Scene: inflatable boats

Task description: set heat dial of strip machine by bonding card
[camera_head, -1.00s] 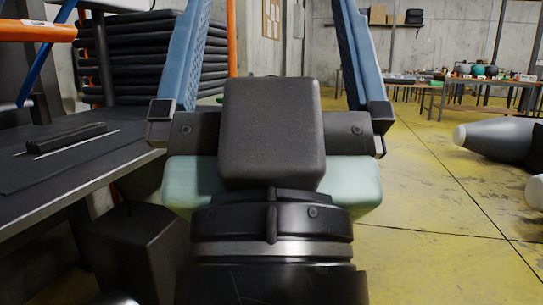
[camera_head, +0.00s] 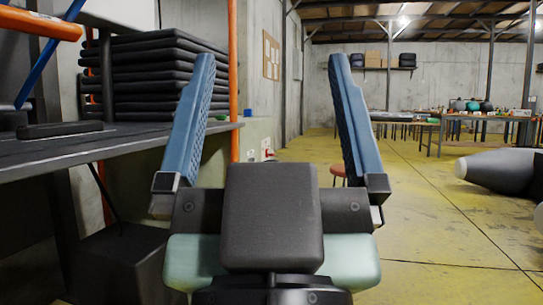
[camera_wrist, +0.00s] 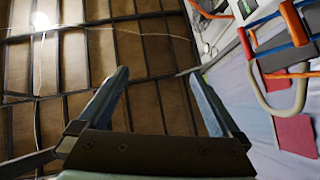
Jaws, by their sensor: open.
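My gripper (camera_head: 270,65) is open and empty in the middle of the head view, its two blue padded fingers pointing up and spread wide. The wrist view also shows my gripper (camera_wrist: 158,75) with nothing between the fingers. I cannot make out a strip machine, heat dial or bonding card for certain in either view. A small white and red item (camera_head: 267,152) shows low at the back wall between the fingers, too small to identify.
An orange post (camera_head: 233,120) stands beside the stack. Far tables (camera_head: 465,118) and a grey tube (camera_head: 500,172) are at right. Yellow floor (camera_head: 425,220) between is open.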

